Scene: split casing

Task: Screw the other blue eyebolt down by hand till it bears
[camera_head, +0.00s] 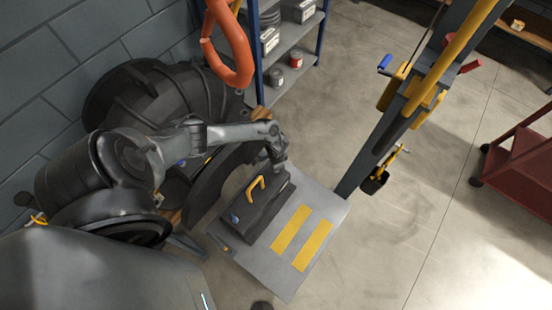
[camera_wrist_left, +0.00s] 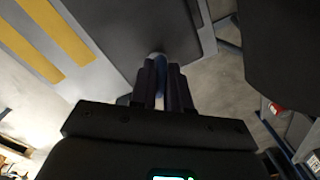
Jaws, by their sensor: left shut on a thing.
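The dark casing cover (camera_head: 247,215) lies on a grey platform with a yellow handle (camera_head: 256,188) standing on it. One blue eyebolt (camera_head: 235,218) sits at its near end, clear of any gripper. My left gripper (camera_head: 279,162) is at the far end of the cover. In the left wrist view its fingers (camera_wrist_left: 162,72) are shut on the other blue eyebolt (camera_wrist_left: 161,66), of which only a sliver shows between them. The eyebolt's ring and thread are mostly hidden, so how deep it sits cannot be told. My right gripper is not in view.
The grey platform (camera_head: 328,213) has two yellow stripes and bare room right of the cover. A large dark round casing (camera_head: 180,90) stands close behind my left arm. An orange loop (camera_head: 238,60) hangs above. A post with a yellow beam (camera_head: 400,115) rises at the right.

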